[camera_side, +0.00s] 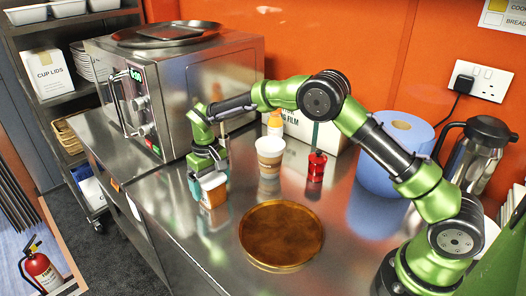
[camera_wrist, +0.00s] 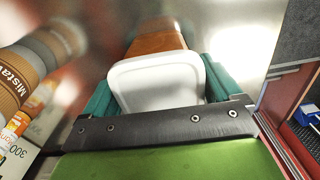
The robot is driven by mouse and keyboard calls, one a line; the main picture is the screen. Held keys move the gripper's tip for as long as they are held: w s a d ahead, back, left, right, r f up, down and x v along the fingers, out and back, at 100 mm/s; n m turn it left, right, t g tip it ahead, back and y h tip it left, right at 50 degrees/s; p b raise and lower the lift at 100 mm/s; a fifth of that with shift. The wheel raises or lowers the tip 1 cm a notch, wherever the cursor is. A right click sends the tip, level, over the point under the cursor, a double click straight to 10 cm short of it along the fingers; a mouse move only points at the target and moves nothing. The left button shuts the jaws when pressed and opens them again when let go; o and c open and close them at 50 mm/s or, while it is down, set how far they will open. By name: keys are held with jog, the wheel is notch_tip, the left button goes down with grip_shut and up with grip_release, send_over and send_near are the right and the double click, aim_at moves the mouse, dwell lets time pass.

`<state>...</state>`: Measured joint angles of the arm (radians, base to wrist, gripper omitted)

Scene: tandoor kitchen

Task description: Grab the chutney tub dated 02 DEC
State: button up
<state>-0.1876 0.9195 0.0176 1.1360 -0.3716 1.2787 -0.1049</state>
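A small tub with a white lid and an orange-brown body (camera_side: 214,194) is at my gripper (camera_side: 208,182), over the steel counter left of the centre in the side view. In the wrist view, the tub's white lid (camera_wrist: 158,82) fills the middle and its brown body (camera_wrist: 156,37) extends beyond. The teal fingers of my gripper (camera_wrist: 160,75) lie against both sides of the tub, shut on it. No date is readable on the tub. I cannot tell whether its base touches the counter (camera_side: 185,225).
A steel oven (camera_side: 200,85) stands behind the gripper. A striped paper cup stack (camera_side: 270,155), a red bottle (camera_side: 316,167) and a blue roll (camera_side: 390,160) stand to the right. A round brown-gold disc (camera_side: 281,234) lies in front. The counter's front left is clear.

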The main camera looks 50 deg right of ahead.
jog(key=c, duration=0.8)
jog(key=shift+r, duration=0.1)
jog(key=shift+c, duration=0.2)
